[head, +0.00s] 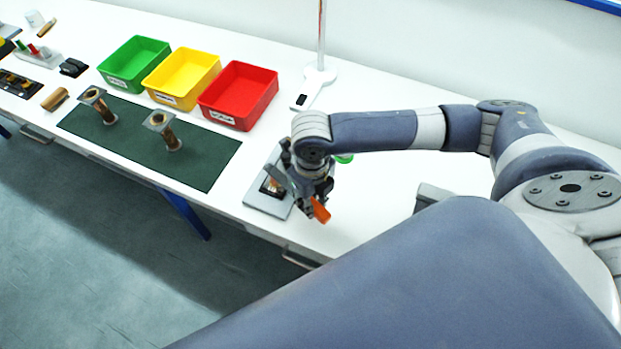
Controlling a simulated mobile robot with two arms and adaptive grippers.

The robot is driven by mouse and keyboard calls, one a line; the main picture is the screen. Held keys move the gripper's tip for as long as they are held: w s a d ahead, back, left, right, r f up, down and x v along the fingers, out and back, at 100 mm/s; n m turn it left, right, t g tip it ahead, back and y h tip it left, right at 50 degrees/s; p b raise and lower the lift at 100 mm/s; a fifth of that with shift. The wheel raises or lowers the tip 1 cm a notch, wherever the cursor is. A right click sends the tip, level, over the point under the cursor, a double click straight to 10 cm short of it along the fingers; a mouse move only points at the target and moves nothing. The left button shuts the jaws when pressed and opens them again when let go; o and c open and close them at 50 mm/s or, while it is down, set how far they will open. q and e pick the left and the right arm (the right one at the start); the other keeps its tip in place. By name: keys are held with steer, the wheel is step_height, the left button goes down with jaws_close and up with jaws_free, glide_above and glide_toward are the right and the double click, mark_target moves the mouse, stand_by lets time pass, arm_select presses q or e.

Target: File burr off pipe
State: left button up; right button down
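My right gripper (314,192), on the arm coming in from the right, is over the front edge area of the white bench. It appears shut on an orange-handled tool (320,210), likely the file; its fingers hide most of it. Beside and partly under the gripper lies a grey plate (264,205) with a small dark and copper-coloured piece (271,187) on it, partly hidden. I cannot tell whether the tool touches it. Two copper-coloured pipe pieces with square flanges stand on the dark green mat, one nearer (173,141) and one farther left (106,115). No burr is discernible. My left gripper is out of view.
Green (117,84), yellow (166,98) and red (222,117) bins stand behind the green mat (209,168). A white stand (321,75) rises behind the arm. A brown cylinder (55,99) and small tools lie at the far left. The bench right of the plate is fairly clear.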

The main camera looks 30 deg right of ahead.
steer(key=shift+w+a, duration=0.2)
steer(key=shift+w, duration=0.6)
steer(key=shift+w+a, duration=0.25)
steer(key=shift+w, duration=0.55)
steer(key=shift+w+a, duration=0.2)
steer(key=shift+w, duration=0.6)
steer(key=shift+s+d, duration=0.25)
steer(key=shift+s, duration=0.6)
steer(key=shift+s+d, duration=0.2)
steer(key=shift+s, duration=0.65)
steer(key=shift+s+d, duration=0.25)
steer(key=shift+s, duration=0.6)
steer(key=shift+r, duration=3.55)
steer(key=shift+f, duration=0.1)
